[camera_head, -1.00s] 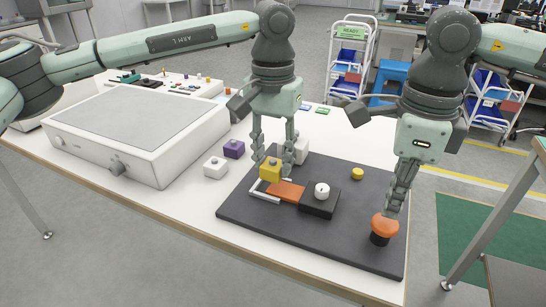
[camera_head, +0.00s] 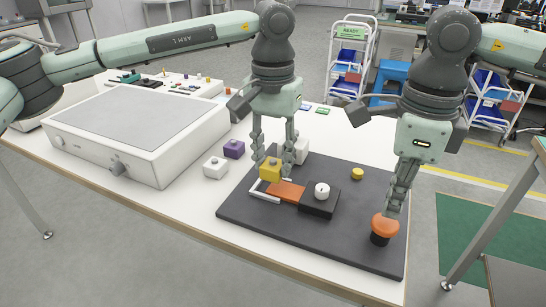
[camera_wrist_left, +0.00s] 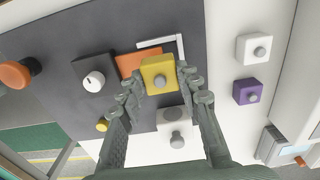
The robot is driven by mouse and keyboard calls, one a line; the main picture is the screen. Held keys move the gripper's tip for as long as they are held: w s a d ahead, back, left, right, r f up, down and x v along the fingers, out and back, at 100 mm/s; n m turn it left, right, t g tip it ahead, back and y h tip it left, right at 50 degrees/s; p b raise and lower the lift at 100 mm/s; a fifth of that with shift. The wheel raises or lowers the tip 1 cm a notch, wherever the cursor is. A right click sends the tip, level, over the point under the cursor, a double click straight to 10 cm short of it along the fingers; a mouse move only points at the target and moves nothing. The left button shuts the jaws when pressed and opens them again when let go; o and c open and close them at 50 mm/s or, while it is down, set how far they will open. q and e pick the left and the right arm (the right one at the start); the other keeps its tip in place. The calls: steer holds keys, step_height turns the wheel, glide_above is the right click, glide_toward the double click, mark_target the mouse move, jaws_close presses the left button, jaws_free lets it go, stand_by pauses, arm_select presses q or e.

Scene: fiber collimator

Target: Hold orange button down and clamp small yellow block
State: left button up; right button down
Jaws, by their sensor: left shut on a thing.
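The small yellow block (camera_head: 270,171) with a grey knob on top is between the fingers of my left gripper (camera_head: 274,170), which is shut on it. In the left wrist view the yellow block (camera_wrist_left: 158,76) sits between both fingertips, over the end of an orange strip (camera_wrist_left: 130,63) and beside a white L-shaped bracket (camera_wrist_left: 165,43). I cannot tell whether it touches the surface. The orange button (camera_head: 385,226) stands on a black base at the right corner of the dark board. My right gripper (camera_head: 389,212) is shut, fingers together, with its tips at the button's top.
The dark board (camera_head: 345,250) also carries a black block (camera_head: 318,206) with a white knob and a small yellow knob (camera_head: 357,174). White (camera_head: 215,167) and purple (camera_head: 234,149) blocks stand left of it, near a large white box (camera_head: 150,160). Another white block (camera_wrist_left: 174,122) is close behind my left gripper.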

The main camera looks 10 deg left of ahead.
mark_target(386, 222)
steer(key=shift+f, duration=0.15)
steer(key=shift+f, duration=0.35)
steer(key=shift+f, duration=1)
stand_by(0.7)
steer(key=shift+f, duration=0.65)
arm_select(q)
steer(key=shift+f, duration=0.6)
stand_by(0.7)
steer(key=shift+f, duration=0.3)
steer(key=shift+f, duration=0.3)
stand_by(0.4)
steer(key=shift+f, duration=0.3)
